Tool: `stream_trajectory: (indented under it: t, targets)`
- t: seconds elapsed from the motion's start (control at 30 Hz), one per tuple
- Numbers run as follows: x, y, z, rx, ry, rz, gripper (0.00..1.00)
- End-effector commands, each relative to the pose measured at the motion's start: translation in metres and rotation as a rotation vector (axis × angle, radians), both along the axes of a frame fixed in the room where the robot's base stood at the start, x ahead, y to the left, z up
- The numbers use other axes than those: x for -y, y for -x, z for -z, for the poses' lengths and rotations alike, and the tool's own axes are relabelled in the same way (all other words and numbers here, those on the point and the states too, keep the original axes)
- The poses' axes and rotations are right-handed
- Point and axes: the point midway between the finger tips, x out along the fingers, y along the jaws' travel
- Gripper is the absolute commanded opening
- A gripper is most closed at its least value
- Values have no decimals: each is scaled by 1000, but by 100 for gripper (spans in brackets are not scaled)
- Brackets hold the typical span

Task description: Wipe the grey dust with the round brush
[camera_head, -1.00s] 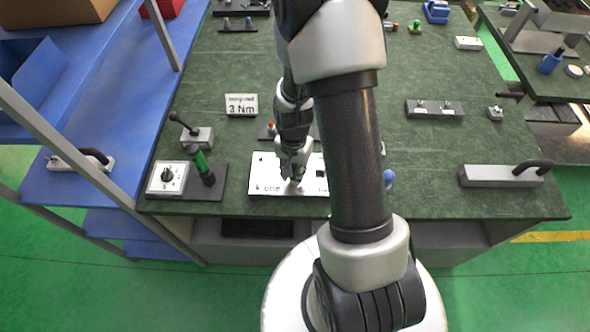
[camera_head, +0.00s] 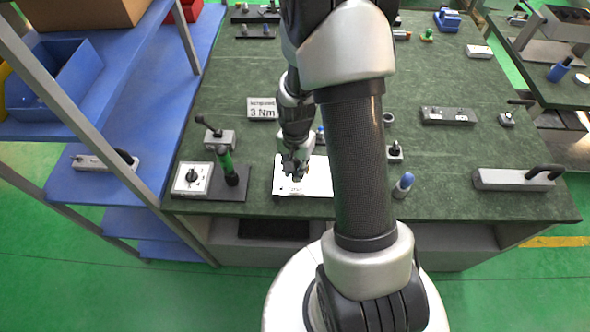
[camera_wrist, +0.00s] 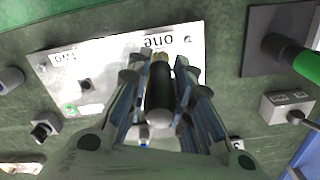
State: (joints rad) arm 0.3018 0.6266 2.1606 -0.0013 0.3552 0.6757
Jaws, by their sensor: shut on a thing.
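A white plate (camera_head: 318,178) lies near the front edge of the green bench, partly hidden by my arm. In the wrist view the plate (camera_wrist: 110,75) carries the labels "one" and "two" and a dark square spot. My gripper (camera_head: 296,165) is over the plate's left part. In the wrist view my gripper (camera_wrist: 160,85) is shut on a dark cylindrical handle with a pale rounded end, which looks like the round brush (camera_wrist: 159,97). Its yellowish far end is by the word "one"; I cannot tell whether it touches the plate. I cannot make out the grey dust clearly.
A dial box (camera_head: 192,179) and a green-handled tool (camera_head: 228,168) stand left of the plate. A blue-topped object (camera_head: 403,185) stands right of my arm. A grey handled block (camera_head: 515,180) lies far right.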

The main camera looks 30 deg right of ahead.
Motion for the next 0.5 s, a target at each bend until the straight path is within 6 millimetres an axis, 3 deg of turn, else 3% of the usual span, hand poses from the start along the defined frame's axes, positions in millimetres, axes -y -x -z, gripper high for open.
stream_trajectory:
  t: [0.5]
  targets:
    - [5,-7,-45,3,1,-7,0]
